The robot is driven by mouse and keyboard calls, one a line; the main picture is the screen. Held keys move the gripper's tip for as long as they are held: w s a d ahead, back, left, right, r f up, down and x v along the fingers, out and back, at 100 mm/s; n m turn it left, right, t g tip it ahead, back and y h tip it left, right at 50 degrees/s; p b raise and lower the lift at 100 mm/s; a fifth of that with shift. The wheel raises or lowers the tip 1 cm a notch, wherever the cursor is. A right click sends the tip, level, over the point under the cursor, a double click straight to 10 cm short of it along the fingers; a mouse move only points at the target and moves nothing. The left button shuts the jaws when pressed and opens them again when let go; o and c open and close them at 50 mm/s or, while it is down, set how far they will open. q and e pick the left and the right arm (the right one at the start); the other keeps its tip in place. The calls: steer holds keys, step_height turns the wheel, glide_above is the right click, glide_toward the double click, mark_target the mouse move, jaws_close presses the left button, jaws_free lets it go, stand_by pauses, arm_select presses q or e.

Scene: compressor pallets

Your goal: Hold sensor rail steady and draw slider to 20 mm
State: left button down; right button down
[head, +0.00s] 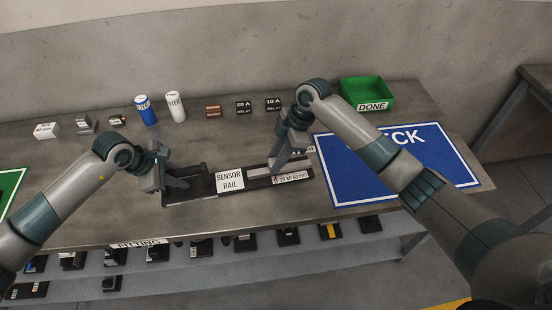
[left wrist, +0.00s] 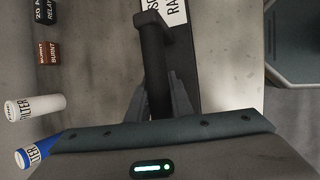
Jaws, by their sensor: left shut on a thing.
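The sensor rail (head: 229,181) is a long black bar with a white name label, lying on the grey bench in the head view. A black upright handle stands at its left end, seen closely in the left wrist view (left wrist: 155,60). My left gripper (head: 180,182) is shut on this handle, its fingers on either side of it in the left wrist view (left wrist: 160,98). A white millimetre scale (head: 291,178) is on the rail's right part. My right gripper (head: 277,168) is down at the rail just above the scale. Its fingers hide the slider, and their opening cannot be made out.
A blue mat (head: 350,187) lies right of the rail, partly under my right arm. A green DONE bin (head: 367,95) stands behind it. Blue (head: 146,110) and white (head: 175,106) filters and small relays line the back. A shelf of black parts runs below the front edge.

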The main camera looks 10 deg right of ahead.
steer(key=shift+d, duration=1.05)
steer(key=c, duration=1.4)
jaws_free()
steer(key=shift+o, duration=0.2)
steer(key=v, duration=1.2)
